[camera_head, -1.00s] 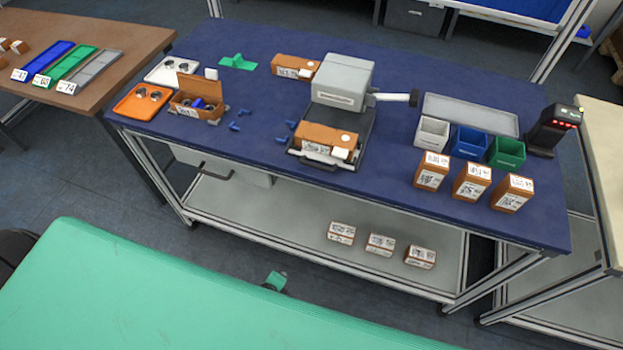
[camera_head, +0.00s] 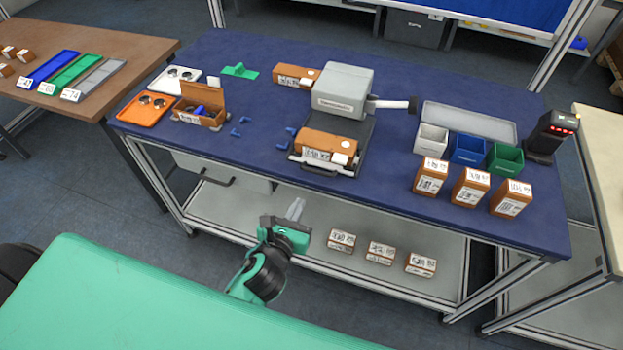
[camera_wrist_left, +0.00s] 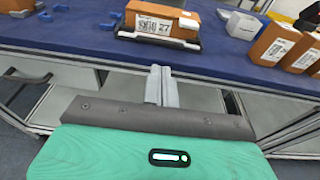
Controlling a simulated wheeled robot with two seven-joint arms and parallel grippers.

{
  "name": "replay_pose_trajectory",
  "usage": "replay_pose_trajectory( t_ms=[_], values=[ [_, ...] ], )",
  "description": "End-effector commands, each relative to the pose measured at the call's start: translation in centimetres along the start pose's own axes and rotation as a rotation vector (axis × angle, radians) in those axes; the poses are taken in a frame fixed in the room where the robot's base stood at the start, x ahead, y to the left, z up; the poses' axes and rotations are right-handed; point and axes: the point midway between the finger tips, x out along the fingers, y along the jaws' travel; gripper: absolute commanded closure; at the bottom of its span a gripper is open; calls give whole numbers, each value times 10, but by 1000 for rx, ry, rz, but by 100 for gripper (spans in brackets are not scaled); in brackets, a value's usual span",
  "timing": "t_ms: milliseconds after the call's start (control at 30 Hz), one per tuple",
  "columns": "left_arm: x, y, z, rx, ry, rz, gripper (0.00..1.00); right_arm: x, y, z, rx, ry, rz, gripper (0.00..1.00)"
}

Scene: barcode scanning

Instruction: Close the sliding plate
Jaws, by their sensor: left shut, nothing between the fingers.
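The grey machine (camera_head: 343,88) stands mid-table with a lever handle on its right. Its dark sliding plate (camera_head: 318,170) sticks out at the front, with a handle at the near edge and an orange-brown labelled box (camera_head: 328,148) on it. In the left wrist view the box (camera_wrist_left: 160,20) and the plate's front edge (camera_wrist_left: 158,40) show at the top. My left gripper (camera_head: 296,208) is shut and empty, in front of the table edge and below the plate, apart from it. Its fingers show in the left wrist view (camera_wrist_left: 161,85). My right gripper is not in view.
Three upright boxes (camera_head: 470,187) and white, blue and green bins (camera_head: 468,149) stand right of the machine. An open box (camera_head: 200,105) and small blue parts (camera_head: 240,125) lie to its left. The blue table's front edge (camera_head: 395,198) lies between my gripper and the plate.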

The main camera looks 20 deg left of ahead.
Motion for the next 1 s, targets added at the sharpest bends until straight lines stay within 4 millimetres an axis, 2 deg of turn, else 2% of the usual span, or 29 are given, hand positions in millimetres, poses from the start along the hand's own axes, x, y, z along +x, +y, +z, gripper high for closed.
replay_pose_trajectory(
  t_ms=[300,500,700,1000],
  values=[
    [64,0,3,-3,-1,1,100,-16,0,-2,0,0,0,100],
    [93,0,2,-3,2,1,100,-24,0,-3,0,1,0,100],
    [106,0,0,-3,1,0,100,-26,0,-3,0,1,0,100],
    [108,0,-1,-2,2,-1,100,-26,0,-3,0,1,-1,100]
  ],
)
